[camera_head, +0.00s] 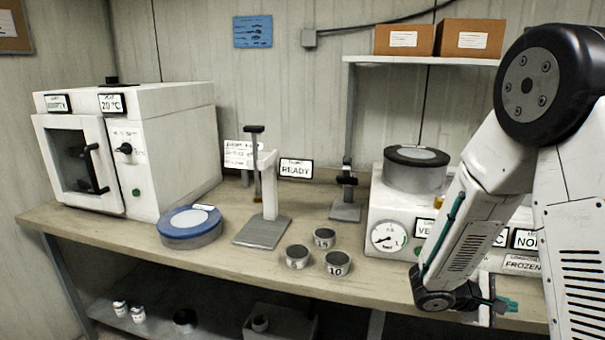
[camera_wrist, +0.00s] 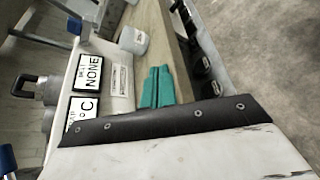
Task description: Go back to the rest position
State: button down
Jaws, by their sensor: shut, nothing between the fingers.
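My gripper (camera_head: 507,304) is at the lower right of the head view, at the end of my folded arm, by the front edge of the bench below the white gauge unit. Its teal fingers look closed together and empty. In the wrist view the teal fingers (camera_wrist: 157,87) lie side by side over the bench top, with nothing between them. My own arm link covers the lower part of that view. My arm hides part of the white unit and the right end of the bench.
The bench (camera_head: 130,222) holds a white oven (camera_head: 190,120), a blue-lidded round container (camera_head: 190,222), a stand (camera_head: 268,190), several small numbered cups (camera_head: 338,262) and the white gauge unit (camera_head: 388,203). A metal pot (camera_head: 414,175) sits on that unit. Bare bench lies left of my gripper.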

jog(key=s+a+r+m+t+y, duration=0.1)
jog(key=s+a+r+m+y, duration=0.8)
jog(key=s+a+r+y, duration=0.5)
jog(key=shift+s+a+r, duration=2.2)
jog(key=shift+s+a, duration=0.5)
jog(key=shift+s, duration=1.4)
